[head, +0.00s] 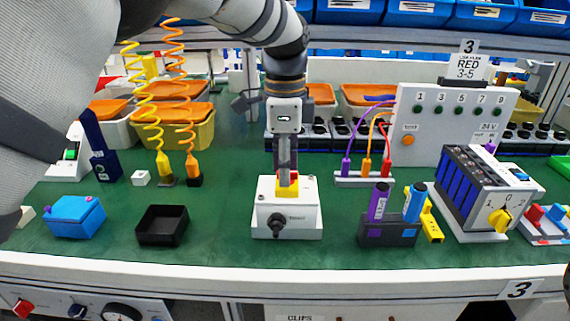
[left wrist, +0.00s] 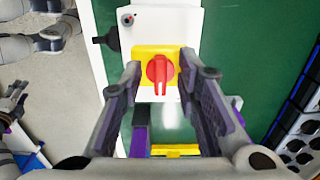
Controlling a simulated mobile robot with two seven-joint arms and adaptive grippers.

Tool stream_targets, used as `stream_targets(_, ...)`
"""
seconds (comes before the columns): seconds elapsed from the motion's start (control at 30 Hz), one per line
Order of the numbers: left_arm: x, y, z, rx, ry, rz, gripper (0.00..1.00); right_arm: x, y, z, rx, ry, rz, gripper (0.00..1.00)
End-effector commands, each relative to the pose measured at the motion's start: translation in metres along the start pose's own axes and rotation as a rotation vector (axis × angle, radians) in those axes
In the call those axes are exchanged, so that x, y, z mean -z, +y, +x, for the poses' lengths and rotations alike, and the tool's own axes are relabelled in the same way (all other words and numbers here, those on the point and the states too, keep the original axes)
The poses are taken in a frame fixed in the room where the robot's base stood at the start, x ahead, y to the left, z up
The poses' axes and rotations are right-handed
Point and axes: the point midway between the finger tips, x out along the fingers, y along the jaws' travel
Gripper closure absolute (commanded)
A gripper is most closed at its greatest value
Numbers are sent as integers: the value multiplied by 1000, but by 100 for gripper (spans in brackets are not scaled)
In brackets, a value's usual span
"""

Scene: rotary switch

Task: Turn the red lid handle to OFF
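The red lid handle (left wrist: 160,70) sits on a yellow plate (left wrist: 143,54) on top of a white switch box (head: 300,212). In the left wrist view its bar points down the picture. No OFF mark is readable. My left gripper (left wrist: 160,66) is open, with one finger on each side of the handle; I cannot tell whether either touches it. In the head view my left gripper (head: 287,178) points straight down over the box and mostly hides the handle. A black knob (head: 277,222) sits on the box's front face.
A black tray (head: 162,238) and blue box (head: 76,216) stand left of the switch box. A dark holder (head: 388,232) with purple and blue cylinders stands to its right, then a device with a yellow knob (head: 500,220). Green mat around the switch box is clear.

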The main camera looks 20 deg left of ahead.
Motion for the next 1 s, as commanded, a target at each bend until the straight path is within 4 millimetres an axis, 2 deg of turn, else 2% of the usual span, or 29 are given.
stream_targets(0.03,0,0,0,0,0,0,72,0,0,0,0,0,0,55)
stream_targets(0.1,0,0,0,0,0,0,88,0,0,0,0,0,0,55)
stream_targets(0.17,0,0,0,0,0,0,100,0,0,0,0,0,0,55)
stream_targets(0.63,0,0,-2,0,0,-59,100,2,0,-4,0,11,0,55)
stream_targets(1.0,1,2,-3,2,1,-351,100,10,0,-17,2,49,0,55)
